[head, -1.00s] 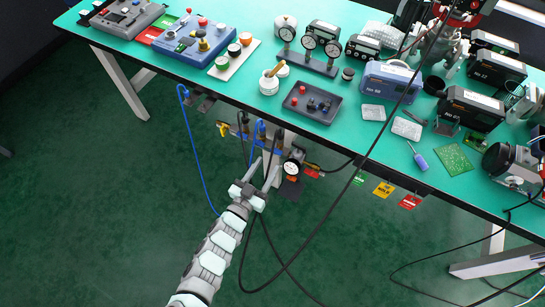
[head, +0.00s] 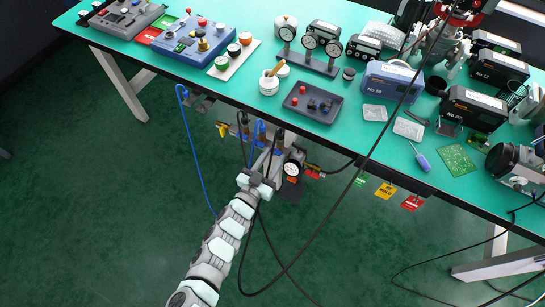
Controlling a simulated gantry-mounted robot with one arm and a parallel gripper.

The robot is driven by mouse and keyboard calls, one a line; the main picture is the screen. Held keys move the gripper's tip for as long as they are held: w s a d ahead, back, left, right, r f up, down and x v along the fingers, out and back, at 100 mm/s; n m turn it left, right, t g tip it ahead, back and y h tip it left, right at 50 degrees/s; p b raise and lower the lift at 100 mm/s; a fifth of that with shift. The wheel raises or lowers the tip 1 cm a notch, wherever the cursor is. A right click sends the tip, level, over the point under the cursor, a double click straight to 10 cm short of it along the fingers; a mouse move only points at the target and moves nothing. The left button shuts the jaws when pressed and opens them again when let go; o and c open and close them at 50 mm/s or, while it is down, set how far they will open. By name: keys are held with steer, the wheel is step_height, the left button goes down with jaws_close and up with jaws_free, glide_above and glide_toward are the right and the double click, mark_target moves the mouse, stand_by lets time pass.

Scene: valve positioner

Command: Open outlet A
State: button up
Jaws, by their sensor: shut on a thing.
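An air manifold (head: 263,133) with blue hose fittings hangs under the front edge of the bench. A yellow handle (head: 222,129) sticks out at its left end, and a round white-faced gauge (head: 291,167) sits at its lower right. My gripper (head: 269,156) reaches up from below to the manifold, just left of the gauge. Its jaws are shut on a small part of the manifold. My own fingers largely hide that part, so I cannot tell which outlet it is or how its handle is turned.
Blue (head: 190,145) and black hoses hang in front of the bench, close to my arm. Green, yellow (head: 385,190) and red tags hang from the bench edge at right. The green bench top (head: 345,140) is crowded with instruments. The floor below is mostly clear.

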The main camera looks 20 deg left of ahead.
jaws_close()
